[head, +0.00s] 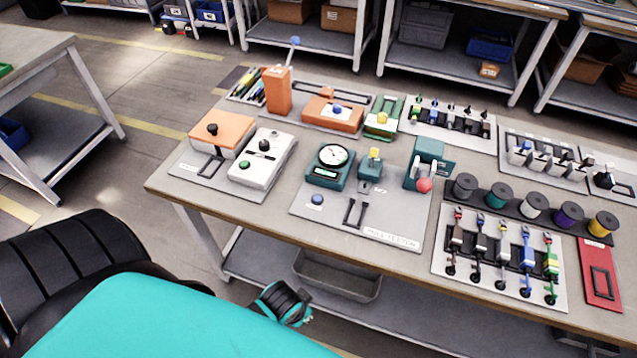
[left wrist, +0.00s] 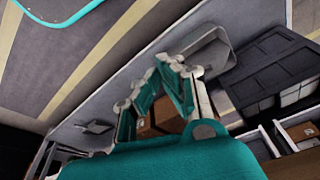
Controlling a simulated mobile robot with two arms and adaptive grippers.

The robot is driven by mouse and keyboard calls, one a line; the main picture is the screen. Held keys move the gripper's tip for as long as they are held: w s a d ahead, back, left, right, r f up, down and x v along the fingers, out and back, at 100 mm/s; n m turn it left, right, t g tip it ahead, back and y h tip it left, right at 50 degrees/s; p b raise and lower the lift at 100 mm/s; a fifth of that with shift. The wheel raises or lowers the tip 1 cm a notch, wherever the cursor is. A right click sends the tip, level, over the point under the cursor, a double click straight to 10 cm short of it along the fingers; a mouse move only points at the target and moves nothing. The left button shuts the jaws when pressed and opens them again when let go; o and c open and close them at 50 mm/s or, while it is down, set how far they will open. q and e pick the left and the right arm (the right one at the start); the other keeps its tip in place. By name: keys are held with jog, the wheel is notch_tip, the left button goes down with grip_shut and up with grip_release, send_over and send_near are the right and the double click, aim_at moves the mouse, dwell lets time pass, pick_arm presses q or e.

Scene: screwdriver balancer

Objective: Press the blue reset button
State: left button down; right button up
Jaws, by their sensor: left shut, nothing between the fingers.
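A round blue button (head: 317,200) sits at the front left of the grey pull tester board, in front of a green dial gauge (head: 331,157). I cannot read a reset label on it. Another blue knob (head: 337,110) is on the orange device further back. In the left wrist view my left gripper (left wrist: 172,68) has its teal and grey fingers drawn together, with nothing held. It points past shelving and floor, and the button is not in that view. In the head view a black part of my arm shows below the table's front edge, apart from the button. My right gripper is not seen.
The pull tester board (head: 400,236) also carries a yellow-topped green block (head: 371,161) and a red-balled lever (head: 424,185). A white box (head: 262,157) stands left of it. Spools (head: 533,206) and a rack of tools are at right. A grey bin (head: 338,275) sits below.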

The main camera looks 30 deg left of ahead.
pick_arm(q)
jog(key=w+r+t+p, duration=0.2)
jog(key=w+r+p, duration=0.15)
jog(key=r, duration=1.05)
notch_tip(320, 180, up, 11)
jog(key=n+t+p, duration=0.1)
jog(key=n+t, duration=0.3)
jog(key=n, duration=0.6)
send_over(315, 197)
jog(key=shift+h, duration=0.3)
notch_tip(315, 197, down, 8)
jog(key=b, duration=0.8)
jog(key=shift+r, duration=0.25)
jog(key=shift+f+b, duration=0.3)
jog(key=shift+f, duration=0.35)
